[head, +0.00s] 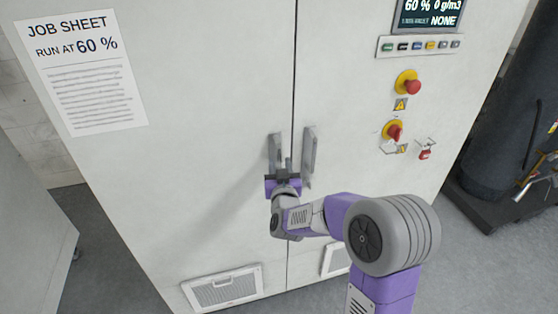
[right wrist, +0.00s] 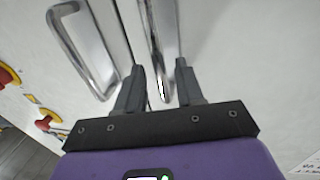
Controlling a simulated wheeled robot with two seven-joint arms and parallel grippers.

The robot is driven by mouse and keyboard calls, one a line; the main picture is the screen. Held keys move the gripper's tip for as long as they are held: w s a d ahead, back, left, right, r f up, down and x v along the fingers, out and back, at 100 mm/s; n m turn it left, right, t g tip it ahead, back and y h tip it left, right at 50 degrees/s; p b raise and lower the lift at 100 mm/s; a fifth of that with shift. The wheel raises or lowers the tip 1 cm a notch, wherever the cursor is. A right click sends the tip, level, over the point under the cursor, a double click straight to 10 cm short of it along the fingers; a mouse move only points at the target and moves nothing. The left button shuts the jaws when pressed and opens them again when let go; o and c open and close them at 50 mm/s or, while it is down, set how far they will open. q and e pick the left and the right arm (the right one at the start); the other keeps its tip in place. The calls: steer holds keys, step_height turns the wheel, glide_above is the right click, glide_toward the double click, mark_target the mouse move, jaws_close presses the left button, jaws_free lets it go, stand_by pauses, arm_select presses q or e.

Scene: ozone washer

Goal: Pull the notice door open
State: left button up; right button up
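The notice door (head: 190,140) is the left door of the white cabinet and carries the job sheet (head: 82,72). It looks closed, level with the right door along the seam. Its metal handle (head: 275,150) stands upright just left of the seam. My right gripper (head: 284,168) is at the lower end of this handle. In the right wrist view, the notice door's handle (right wrist: 157,45) runs down between the two spread fingertips of my right gripper (right wrist: 160,72). Gaps show beside the bar, so the fingers look open around it. My left gripper is out of view.
The right door's handle (head: 309,155) is close beside my right gripper; it also shows in the right wrist view (right wrist: 85,45). Red knobs (head: 412,87) and a control panel sit on the right door. A dark cylinder (head: 510,110) stands at the right. Grey floor lies in front.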

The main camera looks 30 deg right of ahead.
steer(key=shift+x, duration=1.4)
steer(key=shift+c, duration=0.5)
jaws_close()
